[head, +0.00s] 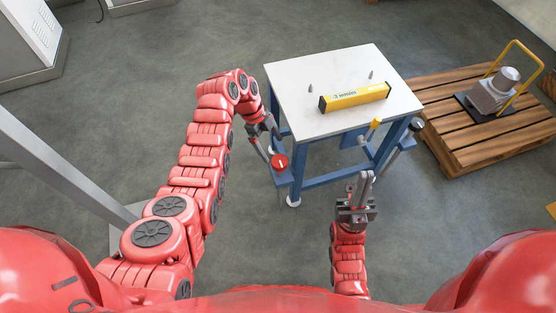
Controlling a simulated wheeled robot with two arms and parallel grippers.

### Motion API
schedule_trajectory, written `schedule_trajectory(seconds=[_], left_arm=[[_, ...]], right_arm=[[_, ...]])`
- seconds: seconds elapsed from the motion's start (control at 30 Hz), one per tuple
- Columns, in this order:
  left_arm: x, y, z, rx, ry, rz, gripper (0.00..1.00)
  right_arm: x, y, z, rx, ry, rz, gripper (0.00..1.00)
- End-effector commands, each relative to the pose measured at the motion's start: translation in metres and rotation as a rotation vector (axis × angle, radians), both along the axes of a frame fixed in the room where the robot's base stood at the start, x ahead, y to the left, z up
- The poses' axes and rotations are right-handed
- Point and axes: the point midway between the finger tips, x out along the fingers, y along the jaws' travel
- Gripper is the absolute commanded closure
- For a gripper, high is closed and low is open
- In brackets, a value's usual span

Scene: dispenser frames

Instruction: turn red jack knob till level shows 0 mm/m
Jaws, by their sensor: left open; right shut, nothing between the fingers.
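The red jack knob (280,161) is a round red disc with a pale mark, at the front left corner of a blue-framed table with a white top (332,70). A yellow level (356,96) with dark ends lies on the tabletop; its reading is too small to make out. My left gripper (273,146) is open at the knob, its fingers just behind and to the left of it; I cannot tell whether they touch it. My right gripper (364,178) is shut and empty, in front of the table and right of the knob.
Two small grey pegs stand on the top. A wooden pallet (460,145) with a grey machine (493,92) is at the right.

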Motion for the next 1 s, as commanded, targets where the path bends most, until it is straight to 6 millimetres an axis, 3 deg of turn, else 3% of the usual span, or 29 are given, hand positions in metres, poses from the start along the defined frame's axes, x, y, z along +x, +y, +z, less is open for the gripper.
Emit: schedule_trajectory(seconds=[0.1,0.3,0.73,1.0], left_arm=[[-0.006,-0.010,-0.027,0.000,0.005,-0.001,0.00],[-0.010,-0.020,-0.055,0.000,0.002,0.000,0.00],[-0.012,-0.024,-0.065,0.001,0.000,0.001,0.00],[-0.012,-0.023,-0.065,0.001,0.000,0.001,0.47]], right_arm=[[0.000,0.000,-0.004,0.000,0.000,0.000,1.00],[0.000,0.000,-0.008,0.000,0.000,0.000,1.00],[0.000,0.000,-0.009,0.000,0.000,0.000,1.00],[0.000,0.000,-0.009,0.000,0.000,0.000,1.00]])
